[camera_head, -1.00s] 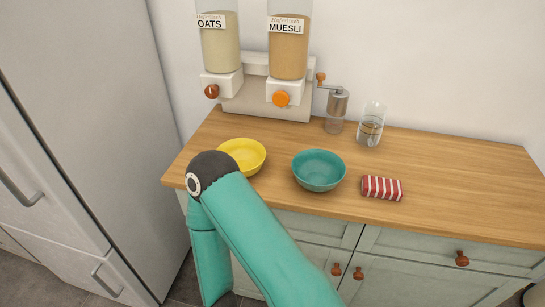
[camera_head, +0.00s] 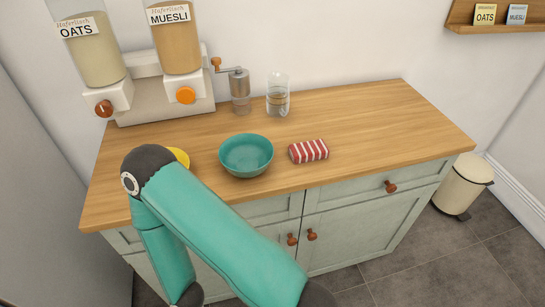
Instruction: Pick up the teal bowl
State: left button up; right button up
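The teal bowl (camera_head: 246,155) stands upright on the wooden counter (camera_head: 360,125), near its front edge. It looks empty. One of my teal arms crosses the lower left of the view, with its dark joint beside the counter's front edge, left of the bowl. Neither of my grippers shows in the view, and nothing is touching the bowl. A yellow bowl (camera_head: 181,157) is left of the teal bowl, mostly hidden behind my arm.
A red-and-white striped cloth roll (camera_head: 308,151) lies right of the teal bowl. A grinder (camera_head: 240,90), a glass (camera_head: 278,97) and the oats and muesli dispensers (camera_head: 160,92) stand at the back. The counter's right side is clear. A cream bin (camera_head: 462,187) stands on the floor at right.

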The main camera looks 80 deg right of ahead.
aim_at(246, 155)
jog(key=u, duration=1.6)
jog(key=i, duration=0.1)
jog(key=z, duration=2.95)
jog(key=k, duration=0.8)
jog(key=z, duration=0.2)
jog(key=i, duration=0.8)
jog(key=u, duration=0.1)
